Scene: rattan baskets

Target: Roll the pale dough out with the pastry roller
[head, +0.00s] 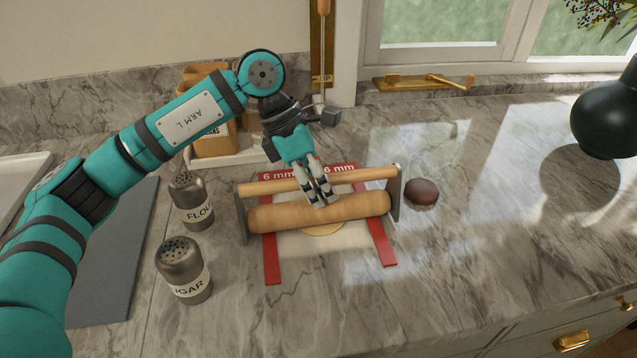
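The pastry roller (362,206) has a wide wooden cylinder, a thinner wooden handle bar (270,187) and grey end plates. It lies crosswise over two red strips marked 6 mm. The pale dough (322,230) is a flat piece under the cylinder; only its front edge shows and the cylinder hides the rest. My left gripper (320,198) points down at the middle of the roller, with its fingers close together at the handle bar and the tips over the cylinder. It appears shut on the handle bar, though the fingers hide the contact. My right gripper is out of view.
Flour (191,202) and sugar (184,270) shakers stand left of the roller, beside a grey board (115,255). A dark round object (422,191) sits just right of the roller. A dark vase (606,118) stands far right. The counter between is clear.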

